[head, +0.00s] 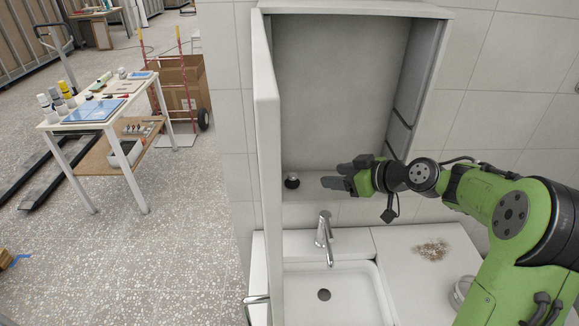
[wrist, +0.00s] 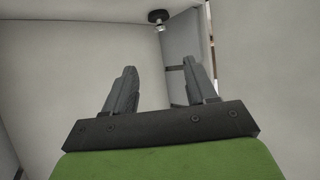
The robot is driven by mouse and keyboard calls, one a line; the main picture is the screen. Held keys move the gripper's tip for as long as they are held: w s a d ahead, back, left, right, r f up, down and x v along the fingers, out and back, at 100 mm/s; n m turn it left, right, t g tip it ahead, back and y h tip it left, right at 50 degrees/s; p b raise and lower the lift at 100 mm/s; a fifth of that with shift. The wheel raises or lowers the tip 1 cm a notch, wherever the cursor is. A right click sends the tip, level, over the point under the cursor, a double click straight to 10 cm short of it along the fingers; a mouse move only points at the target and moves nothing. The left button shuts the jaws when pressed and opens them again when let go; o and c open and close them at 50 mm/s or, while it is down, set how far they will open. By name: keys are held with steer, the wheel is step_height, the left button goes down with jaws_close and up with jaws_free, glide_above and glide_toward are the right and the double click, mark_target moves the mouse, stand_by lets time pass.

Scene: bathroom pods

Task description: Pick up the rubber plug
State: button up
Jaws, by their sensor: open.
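The rubber plug (head: 291,182) is a small dark round thing on the bottom shelf of the open wall cabinet, near its left side in the head view. In the wrist view the plug (wrist: 158,17) shows near the top edge, dark with a pale metallic part, beyond the fingertips. My gripper (head: 328,176) reaches into the cabinet from the right, a short gap to the right of the plug. In the wrist view my gripper (wrist: 160,72) has its two grey fingers apart with nothing between them.
The cabinet (head: 345,75) has an open door (head: 267,140) close to the left of the plug and a side wall on the right. Below are a tap (head: 324,238) and a sink (head: 345,295). A brown patch (head: 431,250) marks the counter. A work table (head: 105,110) stands far left.

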mark_target(293, 175)
steer(key=p+x, duration=0.3)
steer(key=x, duration=1.1)
steer(key=shift+w+a+f, duration=0.2)
steer(key=shift+a, duration=0.1)
steer(key=shift+s+d+r, duration=0.1)
steer(key=shift+s, duration=0.1)
steer(key=shift+c, duration=1)
jaws_close()
